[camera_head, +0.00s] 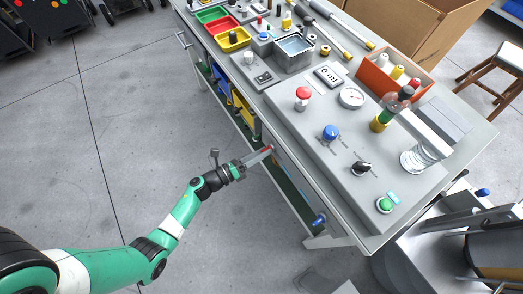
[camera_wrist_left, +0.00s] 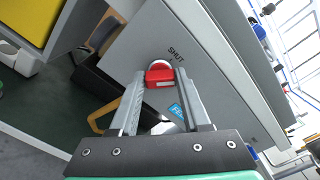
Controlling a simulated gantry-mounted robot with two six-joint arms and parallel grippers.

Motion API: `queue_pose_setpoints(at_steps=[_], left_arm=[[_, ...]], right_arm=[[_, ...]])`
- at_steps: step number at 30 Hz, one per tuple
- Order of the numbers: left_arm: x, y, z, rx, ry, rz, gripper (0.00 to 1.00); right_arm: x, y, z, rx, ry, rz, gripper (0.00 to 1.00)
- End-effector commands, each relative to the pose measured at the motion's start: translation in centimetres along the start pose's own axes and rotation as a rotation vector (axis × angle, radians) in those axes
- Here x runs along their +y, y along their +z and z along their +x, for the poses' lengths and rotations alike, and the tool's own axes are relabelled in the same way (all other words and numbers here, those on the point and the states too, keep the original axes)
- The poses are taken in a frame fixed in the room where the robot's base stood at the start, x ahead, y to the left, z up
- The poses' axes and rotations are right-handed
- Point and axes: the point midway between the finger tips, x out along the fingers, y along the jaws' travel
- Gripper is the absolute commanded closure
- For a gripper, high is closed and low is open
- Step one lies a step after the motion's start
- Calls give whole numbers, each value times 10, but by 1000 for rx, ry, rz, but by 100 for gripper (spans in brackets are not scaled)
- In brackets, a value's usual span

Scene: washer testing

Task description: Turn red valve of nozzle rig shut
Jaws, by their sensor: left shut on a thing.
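The red valve (camera_wrist_left: 160,77) is on the grey side panel of the nozzle rig (camera_wrist_left: 205,80), with the word SHUT printed just beside it. My left gripper (camera_wrist_left: 160,71) is shut on the red valve, one finger on each side of it. In the head view, my left gripper (camera_head: 264,154) reaches the front side of the rig (camera_head: 320,165) from the left, and only a bit of the red valve (camera_head: 268,149) shows at its fingertips. A blue label (camera_wrist_left: 177,110) lies between the fingers, partly hidden. My right gripper is not in view.
The rig's top carries a red button (camera_head: 303,92), a blue knob (camera_head: 330,132), a black knob (camera_head: 362,168), a green button (camera_head: 385,204) and a gauge (camera_head: 351,97). Yellow bins (camera_head: 243,113) sit under the bench beside my gripper. The floor (camera_head: 130,110) at left is clear.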

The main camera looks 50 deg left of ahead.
Motion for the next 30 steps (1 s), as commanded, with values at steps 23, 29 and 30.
queue_pose_setpoints(at_steps=[23, 29, 30], left_arm=[[0, 0, 0, 1, 1, -616, 100], [0, 0, 0, 0, -1, -674, 100], [0, 0, 0, 0, -1, -681, 100]], right_arm=[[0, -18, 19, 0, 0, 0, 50], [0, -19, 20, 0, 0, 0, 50], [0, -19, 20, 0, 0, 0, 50]])
